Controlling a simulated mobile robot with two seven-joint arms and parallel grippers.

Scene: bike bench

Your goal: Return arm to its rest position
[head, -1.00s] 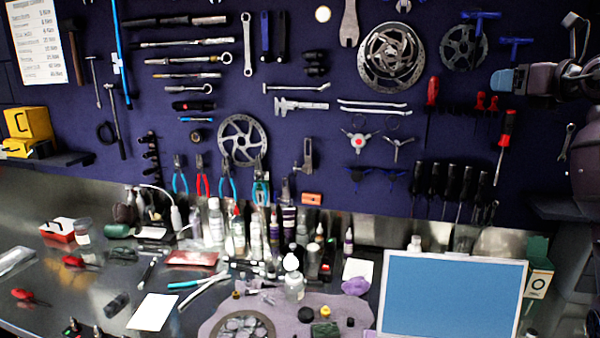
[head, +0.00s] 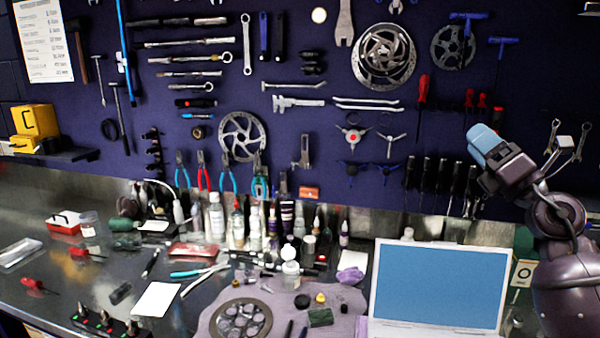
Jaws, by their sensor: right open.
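My right gripper (head: 484,145) is at the right of the head view, in front of the pegboard and above the laptop's right edge. Its blue end points up and to the left. It is open, and I see nothing held in it. My right arm rises from the lower right corner, bent at a dark, rounded joint. The gripper partly hides a red-handled screwdriver on the wall. My left gripper is not in view.
A laptop (head: 440,285) with a blue screen stands just below and left of my right arm. A dark blue tool wall (head: 330,120) holds wrenches, pliers and screwdrivers. Bottles line the bench back. A green-and-white box (head: 522,270) sits beside the arm.

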